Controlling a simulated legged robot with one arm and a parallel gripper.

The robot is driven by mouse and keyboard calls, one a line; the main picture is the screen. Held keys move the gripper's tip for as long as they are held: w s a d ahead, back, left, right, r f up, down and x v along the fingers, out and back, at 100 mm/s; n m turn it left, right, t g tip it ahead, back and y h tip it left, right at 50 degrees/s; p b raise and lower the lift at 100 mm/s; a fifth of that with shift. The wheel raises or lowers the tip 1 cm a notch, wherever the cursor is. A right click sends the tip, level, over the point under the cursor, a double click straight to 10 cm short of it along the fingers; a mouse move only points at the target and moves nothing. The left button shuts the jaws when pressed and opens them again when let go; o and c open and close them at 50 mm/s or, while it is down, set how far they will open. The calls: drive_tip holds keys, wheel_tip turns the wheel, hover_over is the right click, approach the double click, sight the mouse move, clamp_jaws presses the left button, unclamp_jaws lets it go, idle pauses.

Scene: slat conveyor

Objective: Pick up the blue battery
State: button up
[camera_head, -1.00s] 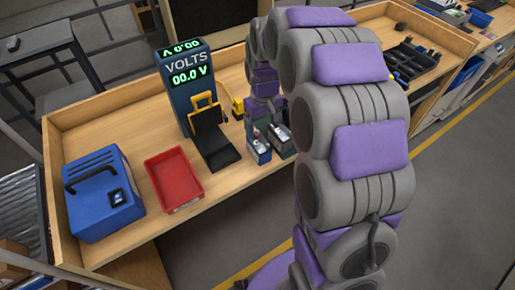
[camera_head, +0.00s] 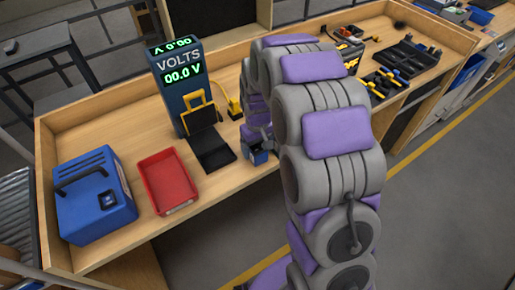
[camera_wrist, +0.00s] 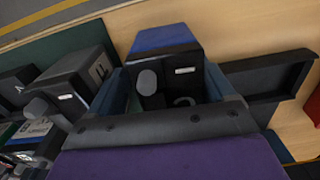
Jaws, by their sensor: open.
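The blue battery (camera_head: 258,157) stands on the bench just right of the tester's black pad, partly hidden by my gripper and arm. In the wrist view the blue battery (camera_wrist: 163,38) shows its blue side and a dark top with a round grey post. My gripper (camera_wrist: 168,82) is open, with one finger to the left and one to the right of the battery's top. I cannot tell whether either finger touches it. In the head view my gripper (camera_head: 258,138) is mostly hidden behind my arm.
Other dark batteries (camera_wrist: 80,80) stand close on the left in the wrist view. A voltage tester (camera_head: 183,85) with a black pad (camera_head: 212,150), a red tray (camera_head: 168,180) and a blue box (camera_head: 95,200) stand on the wooden bench. Tool trays (camera_head: 405,58) lie at the right.

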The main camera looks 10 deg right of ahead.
drive_tip(key=shift+a, duration=0.85)
drive_tip(key=shift+c, duration=1.4)
drive_tip(key=shift+d, duration=0.6)
drive_tip(key=c, duration=0.8)
drive_tip(key=shift+c, duration=0.5)
drive_tip(key=shift+a, duration=0.35)
drive_tip(key=shift+c, duration=0.2)
drive_tip(key=shift+a+r, duration=0.1)
drive_tip(key=shift+r, duration=0.25)
drive_tip(key=r, duration=0.1)
drive_tip(key=r+p, duration=0.1)
drive_tip(key=r, duration=0.1)
drive_tip(key=shift+s+d+r, duration=0.1)
drive_tip(key=shift+s+d, duration=0.05)
drive_tip(key=shift+d, duration=0.2)
drive_tip(key=s+d+r+p, duration=0.1)
drive_tip(key=s+d, duration=0.1)
drive_tip(key=s, duration=0.5)
drive_tip(key=s+d+p, duration=0.1)
drive_tip(key=s+d, duration=0.2)
drive_tip(key=s, duration=0.4)
drive_tip(key=shift+s+r+p, duration=0.3)
drive_tip(key=shift+s+r, duration=0.05)
drive_tip(key=shift+s, duration=0.05)
drive_tip(key=shift+r+p, duration=0.5)
drive_tip(key=shift+r, duration=0.55)
drive_tip(key=shift+w, duration=0.1)
